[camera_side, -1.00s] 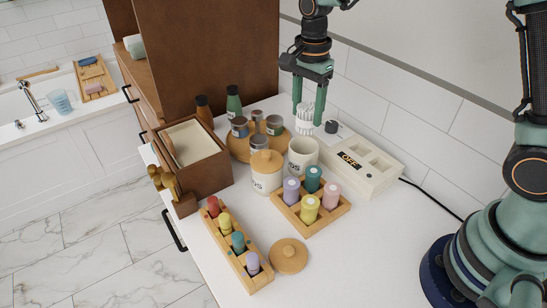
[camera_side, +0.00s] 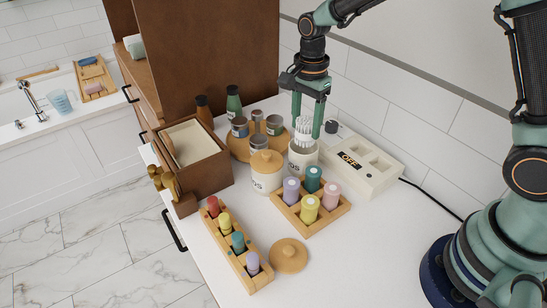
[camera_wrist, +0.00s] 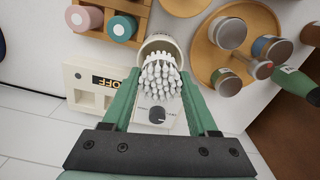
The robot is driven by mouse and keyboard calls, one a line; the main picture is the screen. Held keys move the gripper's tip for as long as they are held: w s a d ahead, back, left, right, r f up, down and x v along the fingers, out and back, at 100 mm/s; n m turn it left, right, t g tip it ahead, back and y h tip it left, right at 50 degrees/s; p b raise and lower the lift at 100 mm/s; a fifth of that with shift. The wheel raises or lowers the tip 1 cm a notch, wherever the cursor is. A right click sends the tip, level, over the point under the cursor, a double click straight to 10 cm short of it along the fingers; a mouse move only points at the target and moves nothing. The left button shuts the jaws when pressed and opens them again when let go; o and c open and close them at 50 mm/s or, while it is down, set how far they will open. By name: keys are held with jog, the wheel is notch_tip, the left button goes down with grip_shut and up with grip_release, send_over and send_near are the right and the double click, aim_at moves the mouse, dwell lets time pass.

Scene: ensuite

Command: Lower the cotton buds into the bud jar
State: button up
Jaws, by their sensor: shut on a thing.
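My gripper (camera_side: 308,122) is shut on a bundle of white cotton buds (camera_side: 304,130), one finger on each side. The bundle stands about upright over the open white bud jar (camera_side: 302,158), its lower end at the mouth. In the wrist view, the buds (camera_wrist: 161,76) cover much of the opening, and the jar's pale rim (camera_wrist: 158,40) shows beyond them. I cannot tell how far the lower ends are inside the rim. A round wooden lid (camera_side: 288,255) lies on the counter.
A lidded white jar (camera_side: 266,175) stands left of the bud jar. A wooden rack of colored bottles (camera_side: 335,213) is in front, a white device (camera_side: 372,180) reading OFF to the right, and a round wooden tray (camera_side: 238,152) of tins behind left. The front right counter is clear.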

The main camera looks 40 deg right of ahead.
aim_at(305, 135)
jog(key=shift+f, duration=1.7)
jog(key=shift+f, duration=0.2)
jog(key=o, duration=1.4)
